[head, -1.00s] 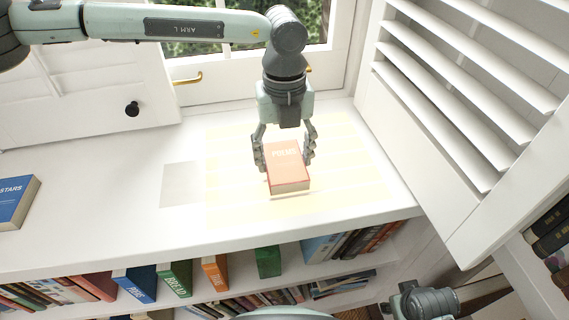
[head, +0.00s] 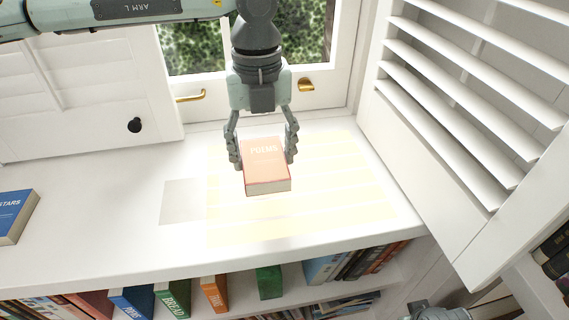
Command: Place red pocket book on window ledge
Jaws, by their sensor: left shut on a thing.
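The gripper points down and is shut on the book's two sides. The book is over the white window ledge (head: 330,220), in front of the window; it appears a little above the surface, but the exact gap is hard to tell. Part of my right arm (head: 435,312) shows at the bottom edge; its fingers are not visible.
A blue book (head: 14,215) lies on the ledge at the far left. A pale square (head: 183,202) marks the ledge left of the red book. White louvred shutters (head: 470,100) stand at the right. Shelves with several books, including a green one (head: 269,282), are below the ledge.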

